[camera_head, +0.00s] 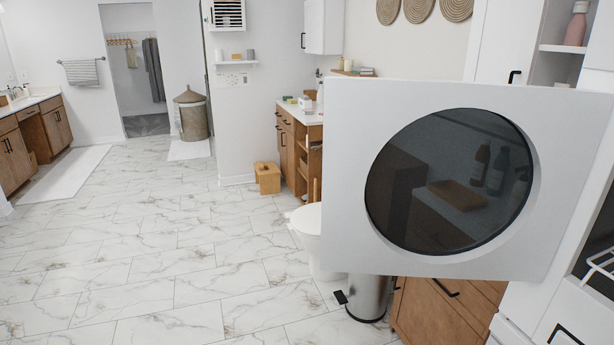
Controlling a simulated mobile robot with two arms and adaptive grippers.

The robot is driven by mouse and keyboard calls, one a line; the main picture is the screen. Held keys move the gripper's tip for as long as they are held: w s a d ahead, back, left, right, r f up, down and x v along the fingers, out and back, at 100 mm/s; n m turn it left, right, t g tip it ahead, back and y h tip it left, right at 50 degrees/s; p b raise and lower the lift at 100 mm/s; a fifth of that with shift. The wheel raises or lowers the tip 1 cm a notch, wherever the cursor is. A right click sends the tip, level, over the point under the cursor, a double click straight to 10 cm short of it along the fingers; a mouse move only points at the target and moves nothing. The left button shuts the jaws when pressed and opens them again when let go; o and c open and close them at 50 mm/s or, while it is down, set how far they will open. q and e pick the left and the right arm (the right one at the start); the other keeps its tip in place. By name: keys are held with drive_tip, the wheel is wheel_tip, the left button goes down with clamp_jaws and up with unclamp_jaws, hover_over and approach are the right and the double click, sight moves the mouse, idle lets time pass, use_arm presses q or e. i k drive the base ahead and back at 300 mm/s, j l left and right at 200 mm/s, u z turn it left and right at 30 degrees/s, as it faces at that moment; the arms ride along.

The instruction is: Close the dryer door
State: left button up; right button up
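The dryer door (345,180) is a white, nearly square panel with a large round dark glass window (450,182). It stands wide open in the right half of the head view and sticks out to the left from the white unit (568,305) at the right edge. Shelves and bottles behind it show dimly through the glass. The dryer's opening is mostly beyond the right edge, with only a dark part showing there. Neither of my grippers is in view.
A toilet (310,232), a metal pedal bin (366,298) and a wooden cabinet (440,310) stand behind and below the door. The marble floor (150,250) at left is clear.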

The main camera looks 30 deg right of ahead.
sight(425, 178)
drive_tip(key=i+j, duration=0.15)
drive_tip(key=i, duration=0.25)
drive_tip(key=i+j, duration=0.15)
drive_tip(key=i, duration=0.25)
drive_tip(key=i+j, duration=0.15)
drive_tip(key=i, duration=0.25)
drive_tip(key=i+z, duration=0.2)
drive_tip(key=z, duration=0.25)
drive_tip(key=i+z, duration=0.25)
drive_tip(key=z, duration=0.25)
drive_tip(key=i+j+z, duration=0.1)
drive_tip(key=z, duration=0.35)
drive_tip(key=i+j+z, duration=0.25)
drive_tip(key=z, duration=0.2)
drive_tip(key=i+z, duration=0.15)
drive_tip(key=z, duration=0.3)
drive_tip(key=i+j+z, duration=0.1)
drive_tip(key=z, duration=0.4)
drive_tip(key=j+z, duration=0.25)
drive_tip(key=z, duration=0.2)
drive_tip(key=i+j+z, duration=0.15)
drive_tip(key=z, duration=0.3)
drive_tip(key=i+j+z, duration=0.1)
drive_tip(key=j+z, duration=0.25)
drive_tip(key=i+j+z, duration=0.1)
drive_tip(key=j+z, duration=0.45)
drive_tip(key=z, duration=0.2)
drive_tip(key=i+j, duration=0.05)
